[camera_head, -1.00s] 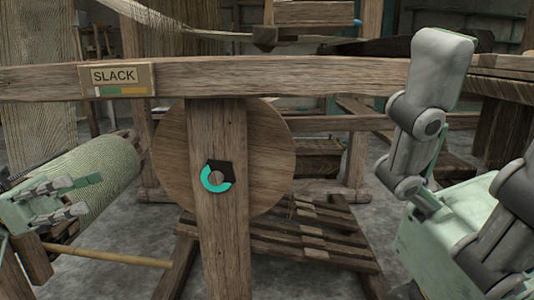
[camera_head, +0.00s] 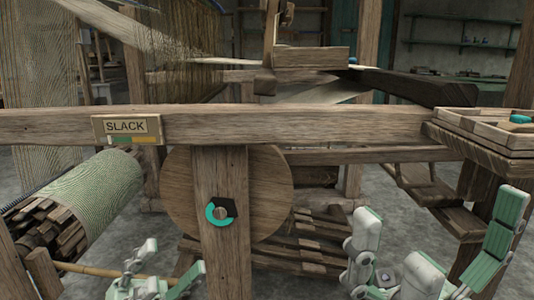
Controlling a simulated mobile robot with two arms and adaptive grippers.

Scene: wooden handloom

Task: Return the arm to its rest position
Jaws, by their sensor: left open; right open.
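My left gripper (camera_head: 174,254) is low at the left, in front of the loom, its fingers spread and nothing between them. My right gripper (camera_head: 440,205) is large and close at the lower right, its two fingers wide apart and empty. Neither gripper is seen to hold any part of the loom. Most of both arms is out of frame. The wooden loom's front beam (camera_head: 290,125) crosses the view and bears a SLACK sign (camera_head: 126,127). On the post (camera_head: 222,185) below is a teal ring (camera_head: 213,220) with a dark piece. A round wooden disc (camera_head: 268,190) stands behind the post.
A pale cloth roll (camera_head: 90,195) lies at the left above a thin wooden rod (camera_head: 88,270). A wooden tray (camera_head: 485,135) with a teal object (camera_head: 521,119) is at the right end. Slatted treadles (camera_head: 310,240) lie behind the post. Open floor shows between the frame parts.

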